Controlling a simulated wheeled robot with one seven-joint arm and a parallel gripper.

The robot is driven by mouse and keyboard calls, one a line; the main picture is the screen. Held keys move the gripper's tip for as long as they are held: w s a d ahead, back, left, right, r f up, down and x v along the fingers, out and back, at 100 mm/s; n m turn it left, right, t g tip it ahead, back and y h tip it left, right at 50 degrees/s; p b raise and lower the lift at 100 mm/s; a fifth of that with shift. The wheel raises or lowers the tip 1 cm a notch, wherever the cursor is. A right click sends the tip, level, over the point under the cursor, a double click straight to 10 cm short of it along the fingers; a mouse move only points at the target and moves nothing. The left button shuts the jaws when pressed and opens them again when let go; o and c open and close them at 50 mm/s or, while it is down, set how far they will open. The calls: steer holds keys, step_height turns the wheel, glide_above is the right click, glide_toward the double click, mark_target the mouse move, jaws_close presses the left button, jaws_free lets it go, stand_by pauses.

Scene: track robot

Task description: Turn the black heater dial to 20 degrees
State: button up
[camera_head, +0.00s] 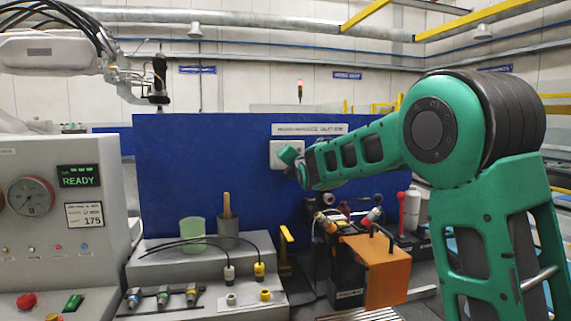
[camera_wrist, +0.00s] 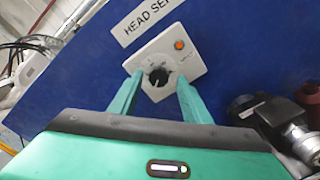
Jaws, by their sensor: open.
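The black heater dial (camera_wrist: 158,77) sits on a white square plate (camera_wrist: 187,63) on the blue panel. An orange lamp (camera_wrist: 179,44) is at the plate's upper right in the wrist view. My gripper (camera_wrist: 157,88) is open, with one green finger on each side of the dial's lower part in that view. I cannot tell whether the fingers touch it. The scale marks around the dial are too small to read. In the head view, my gripper (camera_head: 292,160) is in front of the plate (camera_head: 274,149) and hides the dial.
The blue panel (camera_head: 200,185) stands behind a bench. Below my arm are an orange box (camera_head: 370,268) and a dark device with bottles beside it. A green cup (camera_head: 193,232) and a grey cup (camera_head: 228,232) stand on the grey step at left. A control cabinet (camera_head: 110,210) is at far left.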

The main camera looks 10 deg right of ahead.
steer(key=s, duration=0.9)
steer(key=shift+f, duration=0.1)
